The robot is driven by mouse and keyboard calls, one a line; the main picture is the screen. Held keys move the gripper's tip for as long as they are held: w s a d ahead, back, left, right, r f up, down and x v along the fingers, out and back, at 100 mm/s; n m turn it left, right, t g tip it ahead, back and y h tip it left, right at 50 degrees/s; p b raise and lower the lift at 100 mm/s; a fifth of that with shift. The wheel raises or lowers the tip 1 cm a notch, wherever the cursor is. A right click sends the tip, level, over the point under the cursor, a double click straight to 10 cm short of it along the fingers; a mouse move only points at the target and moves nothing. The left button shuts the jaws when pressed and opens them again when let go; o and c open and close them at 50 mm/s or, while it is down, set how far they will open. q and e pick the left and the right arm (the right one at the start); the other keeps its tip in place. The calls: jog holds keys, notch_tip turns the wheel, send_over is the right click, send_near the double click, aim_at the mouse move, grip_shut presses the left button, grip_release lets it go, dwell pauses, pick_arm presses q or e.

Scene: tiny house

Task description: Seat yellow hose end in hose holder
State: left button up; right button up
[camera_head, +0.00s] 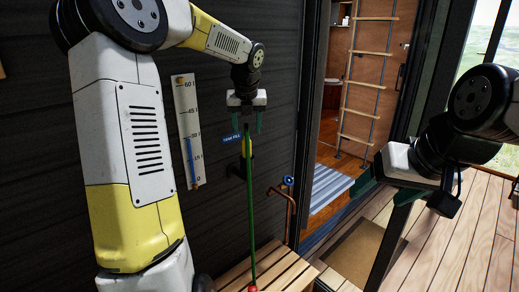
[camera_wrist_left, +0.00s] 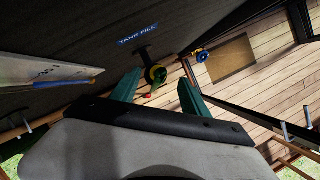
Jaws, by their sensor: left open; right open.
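The yellow hose end (camera_head: 248,145) is upright at the black hose holder (camera_head: 241,167) on the dark wall, with the green hose (camera_head: 251,220) hanging straight down below it. The left wrist view shows the yellow end (camera_wrist_left: 158,73) at the outer end of the black holder (camera_wrist_left: 143,54); whether it is fully seated I cannot tell. My left gripper (camera_head: 247,122) is open just above the hose end, its green fingers apart and empty. In the wrist view, the hose end shows between and beyond the fingertips (camera_wrist_left: 162,80). My right gripper (camera_head: 385,190) is open and empty, far right of the holder.
A blue "TANK FILL" label (camera_head: 231,139) is beside the holder. A white level gauge (camera_head: 187,130) is on the wall to the left. A copper pipe with a blue tap (camera_head: 287,181) stands to the right. A slatted wooden bench (camera_head: 275,268) is below. An open doorway lies further right.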

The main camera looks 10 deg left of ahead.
aim_at(247, 140)
pick_arm(q)
jog(key=x, duration=0.7)
jog(key=shift+s+f, duration=0.1)
jog(key=shift+s, duration=0.15)
grip_shut()
